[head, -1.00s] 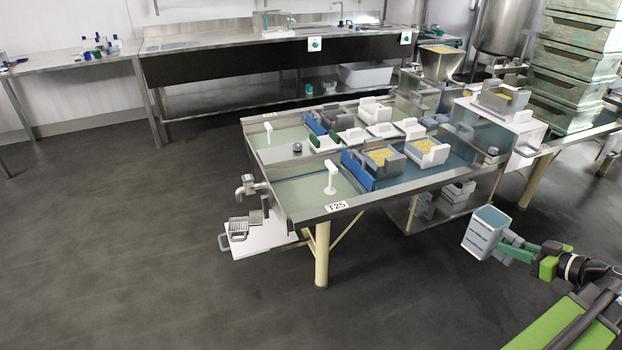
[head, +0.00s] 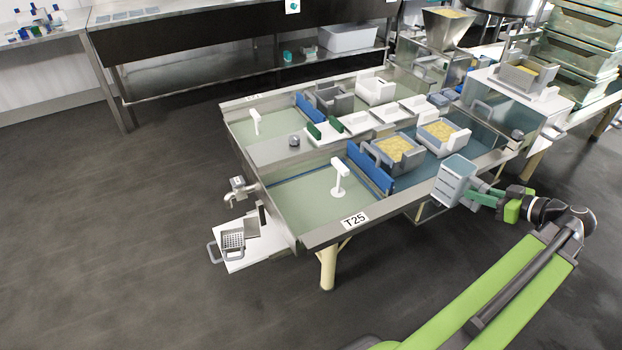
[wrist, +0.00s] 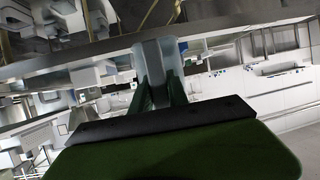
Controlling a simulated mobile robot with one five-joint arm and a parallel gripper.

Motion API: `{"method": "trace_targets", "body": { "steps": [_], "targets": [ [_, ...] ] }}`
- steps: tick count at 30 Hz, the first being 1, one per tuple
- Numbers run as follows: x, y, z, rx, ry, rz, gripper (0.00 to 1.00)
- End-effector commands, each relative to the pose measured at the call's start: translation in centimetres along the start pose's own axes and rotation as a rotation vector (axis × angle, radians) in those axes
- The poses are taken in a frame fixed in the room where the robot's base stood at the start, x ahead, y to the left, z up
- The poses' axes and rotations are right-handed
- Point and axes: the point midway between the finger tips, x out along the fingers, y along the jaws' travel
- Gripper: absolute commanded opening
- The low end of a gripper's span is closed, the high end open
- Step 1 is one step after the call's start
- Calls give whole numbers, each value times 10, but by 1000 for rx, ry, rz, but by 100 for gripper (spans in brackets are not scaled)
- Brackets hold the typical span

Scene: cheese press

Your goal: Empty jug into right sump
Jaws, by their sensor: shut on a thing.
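A pale grey jug (head: 453,185) is in my gripper (head: 480,196), beside the near long side of the table. The jug looks roughly upright, its bluish open top facing up; its contents cannot be made out. In the wrist view the jug (wrist: 158,52) is ahead, between the green fingers of my gripper (wrist: 160,92). Two green-floored basins lie at the table's left end: a near one (head: 300,210) and a far one (head: 275,122). Each has a white standpipe. The near basin, on the right seen from the table's left end, lies left of the jug.
Blue gates (head: 368,170) divide the basins from sections with grey and white moulds (head: 395,150), some holding yellow curd. A hopper (head: 446,30) stands behind. Dark floor is open at left.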

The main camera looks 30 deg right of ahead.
Motion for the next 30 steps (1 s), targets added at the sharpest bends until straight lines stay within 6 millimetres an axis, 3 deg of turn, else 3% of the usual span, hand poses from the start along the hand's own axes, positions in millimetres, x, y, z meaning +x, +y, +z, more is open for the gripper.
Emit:
{"method": "trace_targets", "body": {
  "steps": [14,30],
  "targets": [
    [-6,3,-1,4,3,9,0],
    [-19,4,-27,5,3,12,0]
  ]
}}
